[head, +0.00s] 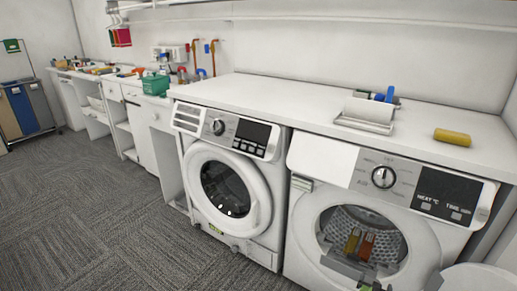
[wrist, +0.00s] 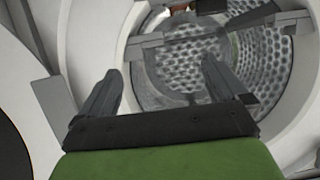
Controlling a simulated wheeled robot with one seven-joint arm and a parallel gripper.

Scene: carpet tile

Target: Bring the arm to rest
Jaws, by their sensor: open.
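My gripper (wrist: 163,82) is open, with nothing between its two dark fingers in the wrist view. It points at the round opening of the right-hand machine, whose perforated metal drum (wrist: 275,60) fills the view beyond the fingers. In the head view a small green part of my gripper shows at the bottom edge, in front of this machine (head: 345,165). A yellowish item and an orange-brown item (head: 366,246) show in the drum. The rest of my arm is mostly out of view.
A closed front-loading washer (head: 232,187) stands to the left. The white counter (head: 270,92) above holds a white holder with a blue item (head: 368,112) and a yellow cylinder (head: 452,137). A green basket (head: 156,84) stands farther left. Carpet (head: 80,220) at left is clear.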

